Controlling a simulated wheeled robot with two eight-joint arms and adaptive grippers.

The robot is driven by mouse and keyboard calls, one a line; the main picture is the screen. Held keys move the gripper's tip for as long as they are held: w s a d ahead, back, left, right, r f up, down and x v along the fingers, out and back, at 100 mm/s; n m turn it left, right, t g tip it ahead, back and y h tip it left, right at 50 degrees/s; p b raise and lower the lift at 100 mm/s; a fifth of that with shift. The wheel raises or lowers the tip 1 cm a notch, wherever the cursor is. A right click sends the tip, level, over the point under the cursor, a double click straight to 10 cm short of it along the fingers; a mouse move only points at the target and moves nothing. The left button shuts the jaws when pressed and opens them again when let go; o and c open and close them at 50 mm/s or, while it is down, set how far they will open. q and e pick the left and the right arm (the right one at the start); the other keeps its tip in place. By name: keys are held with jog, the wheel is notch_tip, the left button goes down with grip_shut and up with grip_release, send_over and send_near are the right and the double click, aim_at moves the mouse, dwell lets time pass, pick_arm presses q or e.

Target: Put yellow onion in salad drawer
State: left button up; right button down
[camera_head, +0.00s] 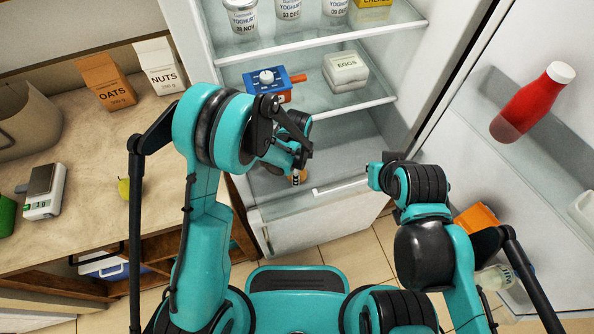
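The salad drawer (338,188) is at the bottom of the open fridge, its pale front rim facing me and its inside visible from above. My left gripper (297,178) points down over the left part of the drawer. A small orange-brown patch, which looks like the yellow onion (302,175), shows right at its fingertips, mostly hidden behind them. I cannot tell whether the fingers grip it or how high it is. My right gripper (374,177) is by the right end of the drawer's front, seen from behind; its finger opening is not clear.
A fridge shelf above holds a blue box (270,80) and an egg carton (346,72). Yoghurt tubs (241,14) stand higher. The open door (520,190) at right carries a red bottle (533,103). The left counter holds a yellow-green pear (124,189), oats (105,82), nuts (159,64) and a scale (44,190).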

pick_arm(q)
jog(key=shift+f, duration=0.15)
jog(key=o, duration=1.2)
jog(key=shift+o, duration=0.2)
jog(key=shift+r, duration=0.2)
notch_tip(320, 180, up, 12)
jog(key=p, duration=0.4)
jog(key=shift+r, duration=0.1)
